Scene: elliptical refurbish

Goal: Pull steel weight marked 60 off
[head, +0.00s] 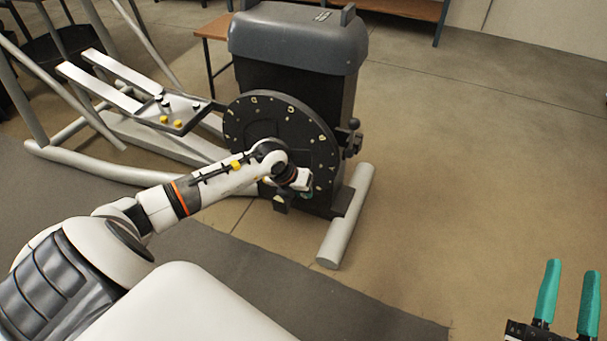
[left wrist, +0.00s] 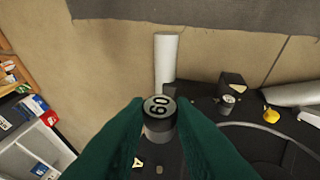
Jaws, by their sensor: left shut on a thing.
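The steel weight marked 60 (left wrist: 158,106) is a short grey cylinder with a dark cap. It stands between the green fingers of my left gripper (left wrist: 160,118), which are shut on it. I cannot tell whether it still touches the wheel behind it. In the head view my left gripper (head: 303,190) is at the lower right of the dark flywheel (head: 300,130), and the weight is not clear there. My right gripper (head: 569,268), with teal fingers apart, is open and empty at the lower right, away from the machine.
The elliptical's dark housing (head: 298,45) stands above the flywheel. A pale foot tube (head: 346,220) lies at its right. Another small round weight (left wrist: 228,99) and a yellow knob (left wrist: 270,115) show in the wrist view. Floor to the right is clear.

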